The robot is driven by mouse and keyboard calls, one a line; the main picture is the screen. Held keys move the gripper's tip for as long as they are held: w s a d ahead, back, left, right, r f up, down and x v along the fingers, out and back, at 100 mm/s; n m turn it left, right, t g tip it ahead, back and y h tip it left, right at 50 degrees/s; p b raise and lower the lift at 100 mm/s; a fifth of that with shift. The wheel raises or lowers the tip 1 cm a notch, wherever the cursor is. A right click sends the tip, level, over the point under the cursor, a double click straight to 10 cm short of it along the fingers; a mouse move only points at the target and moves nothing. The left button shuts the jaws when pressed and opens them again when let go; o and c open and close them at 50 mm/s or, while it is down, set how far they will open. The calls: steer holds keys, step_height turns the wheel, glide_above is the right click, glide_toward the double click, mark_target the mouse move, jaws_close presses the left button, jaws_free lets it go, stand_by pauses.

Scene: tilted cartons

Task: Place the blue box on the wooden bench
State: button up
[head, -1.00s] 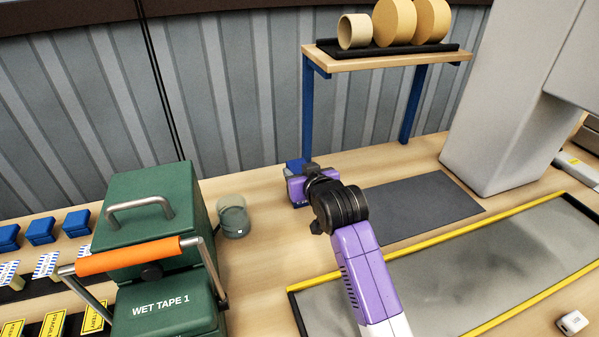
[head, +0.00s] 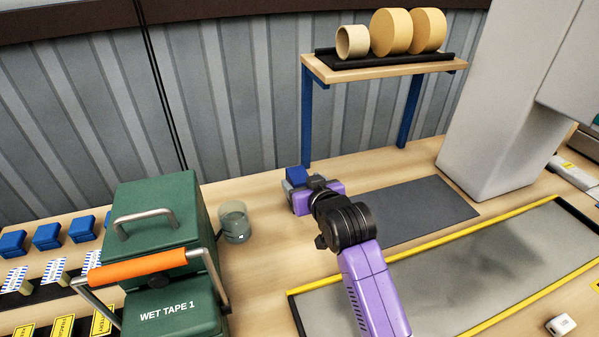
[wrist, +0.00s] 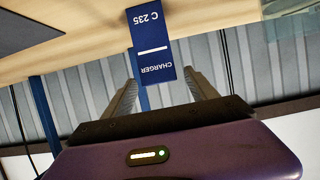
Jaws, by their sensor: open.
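The blue box (head: 297,174) stands on the light wooden bench (head: 265,225), near the back wall and left of the dark mat. My gripper (head: 294,187) is open in front of the box in the head view. In the wrist view the fingers (wrist: 160,82) are spread either side of the box's top end. I see gaps beside it, but cannot tell how deep it sits between them. The box's lower front is hidden in the head view.
A glass cup (head: 234,222) and a green WET TAPE case (head: 160,225) stand to the left. A shelf with tape rolls (head: 385,62) rises behind right. A dark mat (head: 415,210) and a yellow-edged tray (head: 440,232) lie right. Bare wood lies between cup and gripper.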

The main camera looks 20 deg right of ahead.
steer(key=p+v, duration=0.5)
steer(key=v, duration=0.3)
steer(key=shift+s, duration=0.15)
steer(key=s+f, duration=0.1)
steer(key=s, duration=0.2)
steer(key=s+f, duration=0.2)
steer(key=s, duration=0.1)
steer(key=s+f, duration=0.2)
steer(key=s, duration=0.1)
steer(key=shift+s+a+f, duration=0.1)
steer(key=shift+s+f, duration=0.1)
steer(key=shift+f, duration=0.05)
steer(key=s, duration=0.4)
steer(key=s+f, duration=0.1)
steer(key=s, duration=0.4)
steer(key=s+f, duration=0.1)
steer(key=s, duration=0.4)
steer(key=shift+s+f, duration=0.1)
steer(key=shift+s, duration=0.1)
steer(key=shift+t, duration=0.4)
steer(key=v, duration=0.7)
steer(key=f+v, duration=0.1)
steer(key=v, duration=0.2)
steer(key=shift+s+r, duration=0.1)
steer(key=shift+s, duration=0.2)
steer(key=s+r, duration=0.6)
steer(key=s, duration=0.3)
steer(key=shift+s+d+r, duration=0.3)
steer(key=shift+s+r, duration=0.05)
steer(key=shift+r, duration=0.05)
